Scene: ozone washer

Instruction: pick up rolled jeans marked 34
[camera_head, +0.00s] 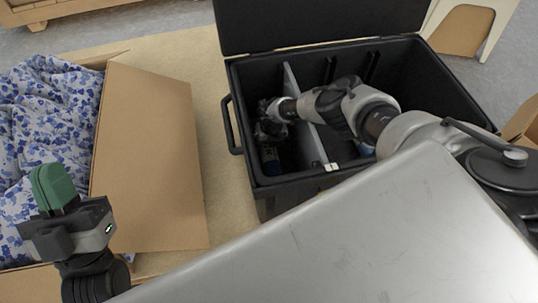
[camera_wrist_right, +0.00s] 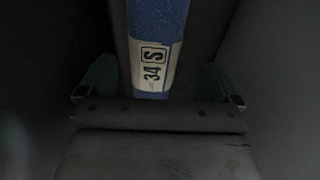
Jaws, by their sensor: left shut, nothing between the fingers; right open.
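The rolled jeans marked 34 are a blue roll (camera_wrist_right: 158,18) with a pale band reading "34 S" in the right wrist view. My right gripper (camera_head: 270,128) reaches down into that compartment. In the right wrist view its green fingers (camera_wrist_right: 155,85) are apart, one on each side of the roll; whether they touch it I cannot tell. My left gripper (camera_head: 54,188) is shut and empty at the lower left, by the cardboard box.
A grey divider (camera_head: 303,110) stands close beside my right gripper in the black box, whose raised lid (camera_head: 300,22) is behind. An open cardboard box (camera_head: 150,150) at left holds blue-and-white floral cloth (camera_head: 45,110). The right wrist view is dark.

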